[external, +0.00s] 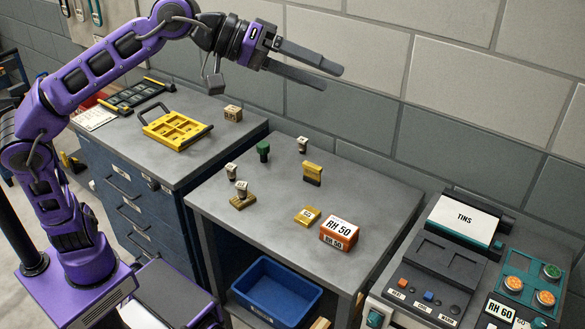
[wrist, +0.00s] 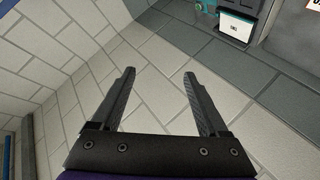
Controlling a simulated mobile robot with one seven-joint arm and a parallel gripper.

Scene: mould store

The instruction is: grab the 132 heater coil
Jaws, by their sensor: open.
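I cannot read the number 132 on anything, so I cannot tell which item is the heater coil. Small items stand on the grey-topped bench in the external view: a dark-topped piece on a brass plate (external: 242,191), two similar pale-and-dark pieces (external: 231,171) (external: 302,144), a green-topped piece (external: 263,151), a yellow-and-black block (external: 312,173) and a flat brass block (external: 307,216). My gripper (external: 332,78) is open and empty, high above the bench near the wall. In the wrist view, its fingers (wrist: 159,73) are apart with only wall behind them.
An orange box marked RH 50 (external: 339,234) sits near the bench's front right. A blue bin (external: 276,292) is on the shelf below. A yellow frame (external: 176,130) and a small tan block (external: 233,114) lie on the left cabinet. A console (external: 435,272) stands at right.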

